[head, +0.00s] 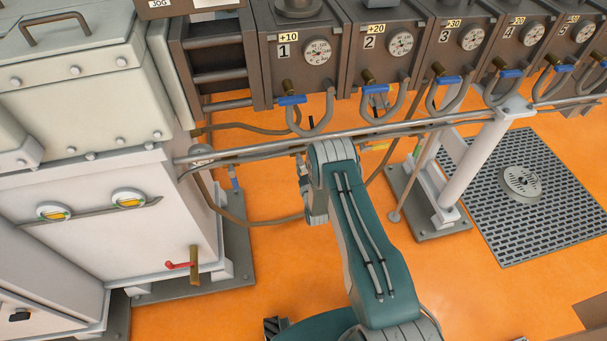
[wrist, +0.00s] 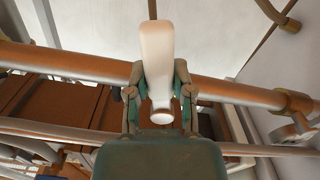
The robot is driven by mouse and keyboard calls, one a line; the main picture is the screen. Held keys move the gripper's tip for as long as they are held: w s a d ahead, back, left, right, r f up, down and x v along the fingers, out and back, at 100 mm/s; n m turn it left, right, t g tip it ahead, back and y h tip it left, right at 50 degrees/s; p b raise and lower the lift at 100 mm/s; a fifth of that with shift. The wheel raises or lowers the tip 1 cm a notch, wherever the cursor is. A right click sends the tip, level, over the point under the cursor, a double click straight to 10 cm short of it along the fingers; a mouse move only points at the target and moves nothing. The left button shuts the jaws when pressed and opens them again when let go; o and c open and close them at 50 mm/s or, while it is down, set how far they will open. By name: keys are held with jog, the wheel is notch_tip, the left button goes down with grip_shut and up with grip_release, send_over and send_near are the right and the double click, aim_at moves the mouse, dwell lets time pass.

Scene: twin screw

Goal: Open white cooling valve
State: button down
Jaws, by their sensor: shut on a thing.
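The white valve handle (wrist: 157,42) shows in the wrist view as a pale, flared lever pointing up, with a rounded end at the bottom. My gripper (wrist: 159,75) has one finger on each side of the handle and is shut on it. The handle lies across a copper-coloured pipe (wrist: 230,93) behind it. In the head view my green arm reaches up to the pipe run, and the white handle and fingertips are hidden behind it.
Grey pipes (head: 260,144) run across under several numbered dark boxes with blue-handled valves (head: 292,100). A pale cabinet (head: 110,225) with a red lever (head: 178,265) stands left. A white post (head: 470,165) stands right. Orange floor (head: 255,270) is open between.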

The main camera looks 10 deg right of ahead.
jog(key=n, duration=0.1)
jog(key=d+n, duration=0.1)
jog(key=shift+r+n, duration=0.3)
jog(key=shift+n, duration=0.1)
jog(key=n, duration=0.2)
jog(key=d+r+n, duration=0.1)
jog(key=n, duration=0.1)
jog(key=shift+d+r, duration=0.1)
jog(key=shift+d+r+n, duration=0.1)
jog(key=shift+r+n, duration=0.35)
jog(key=shift+n, duration=0.9)
jog(key=shift+d+r+n, duration=0.15)
jog(key=shift+r+n, duration=0.25)
jog(key=shift+n, duration=0.9)
jog(key=shift+d+r+n, duration=0.1)
jog(key=shift+r+n, duration=0.35)
jog(key=shift+n, duration=0.9)
jog(key=shift+c, duration=2.4)
grip_release()
jog(key=shift+w+a, duration=0.1)
